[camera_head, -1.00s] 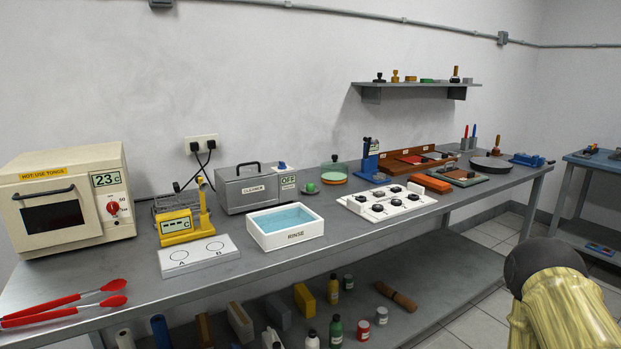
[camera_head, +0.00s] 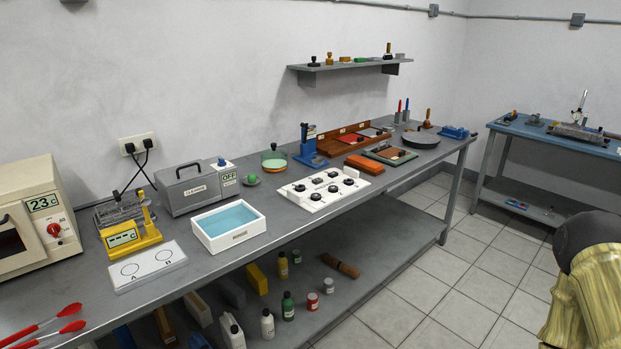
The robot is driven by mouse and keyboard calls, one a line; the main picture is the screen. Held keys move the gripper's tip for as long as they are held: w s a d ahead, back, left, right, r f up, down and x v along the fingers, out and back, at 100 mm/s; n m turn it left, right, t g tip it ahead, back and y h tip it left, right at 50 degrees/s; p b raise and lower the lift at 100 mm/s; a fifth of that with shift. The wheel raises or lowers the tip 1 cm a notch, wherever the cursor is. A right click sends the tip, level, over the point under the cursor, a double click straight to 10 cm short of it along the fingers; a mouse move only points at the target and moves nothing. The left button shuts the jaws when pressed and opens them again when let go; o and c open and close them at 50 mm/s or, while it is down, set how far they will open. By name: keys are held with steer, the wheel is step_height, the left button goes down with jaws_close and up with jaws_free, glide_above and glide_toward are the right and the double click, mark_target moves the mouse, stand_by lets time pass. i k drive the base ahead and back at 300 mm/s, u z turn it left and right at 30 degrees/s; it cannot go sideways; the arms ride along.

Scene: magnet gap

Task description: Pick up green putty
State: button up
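A small round green lump (camera_head: 251,179), which looks like the green putty, sits on the long grey bench. It lies just right of the grey cleaner box and in front of a clear round dish (camera_head: 274,161) with orange in it and a green top edge. Part of my arm shows at the lower right, far from the green lump. My gripper itself is not in view.
A white rinse tray (camera_head: 228,224) of blue water stands in front of the cleaner box (camera_head: 197,187). A white panel with black knobs (camera_head: 325,187) is right of the lump. The floor (camera_head: 400,275) before the bench is clear. A blue table (camera_head: 560,135) stands at right.

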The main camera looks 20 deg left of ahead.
mark_target(251, 177)
steer(key=z, duration=0.75)
steer(key=i, duration=1.1)
steer(key=u, duration=1.95)
